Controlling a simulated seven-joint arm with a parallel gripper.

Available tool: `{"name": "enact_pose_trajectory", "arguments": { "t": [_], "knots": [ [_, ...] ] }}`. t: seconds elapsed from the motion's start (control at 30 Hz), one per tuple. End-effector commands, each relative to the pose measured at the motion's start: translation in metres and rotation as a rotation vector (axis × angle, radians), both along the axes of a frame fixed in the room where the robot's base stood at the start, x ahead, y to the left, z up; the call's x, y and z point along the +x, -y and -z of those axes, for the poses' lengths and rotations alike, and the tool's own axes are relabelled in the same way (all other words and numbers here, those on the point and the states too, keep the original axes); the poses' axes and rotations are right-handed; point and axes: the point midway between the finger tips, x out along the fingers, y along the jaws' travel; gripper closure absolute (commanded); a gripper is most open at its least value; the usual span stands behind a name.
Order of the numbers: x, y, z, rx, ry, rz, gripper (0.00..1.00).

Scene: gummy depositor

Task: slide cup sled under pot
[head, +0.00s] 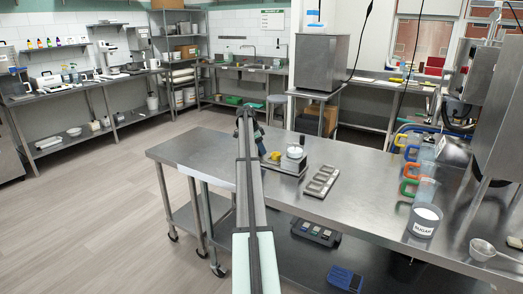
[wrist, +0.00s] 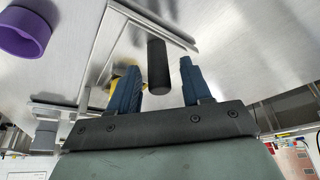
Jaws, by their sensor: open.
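My gripper (wrist: 158,88) is open, with its two dark blue fingers apart. In the wrist view a black cylindrical handle (wrist: 157,64) shows in the gap between the fingers, and I cannot tell whether either finger touches it. The handle is by a metal rail or plate edge (wrist: 150,18), which may be part of the sled. A yellow piece (wrist: 117,84) is partly hidden behind the left finger. In the head view my arm reaches the bench and hides much of the area by a small metal fixture (head: 288,168). A yellow cup (head: 276,156) and a white pot (head: 295,152) are on it.
A purple ring-shaped cup (wrist: 24,30) is at the upper left of the wrist view. A metal mould tray (head: 320,182) lies right of the fixture on the steel bench (head: 365,195). Measuring jugs (head: 426,188) and a sugar container (head: 424,220) stand farther right.

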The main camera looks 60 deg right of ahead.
Motion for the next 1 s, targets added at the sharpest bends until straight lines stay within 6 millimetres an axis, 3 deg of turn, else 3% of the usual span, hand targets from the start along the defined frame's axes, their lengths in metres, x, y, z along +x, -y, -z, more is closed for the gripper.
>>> {"name": "enact_pose_trajectory", "arguments": {
  "t": [0.47, 0.9, 1.0],
  "knots": [
    [-0.0023, 0.0023, 0.0090, 0.000, 0.000, 0.000, 0.52],
    [-0.0023, 0.0021, 0.0088, 0.000, 0.000, 0.000, 0.94],
    [-0.0023, 0.0021, 0.0088, 0.000, 0.000, 0.000, 1.00]
  ]
}}
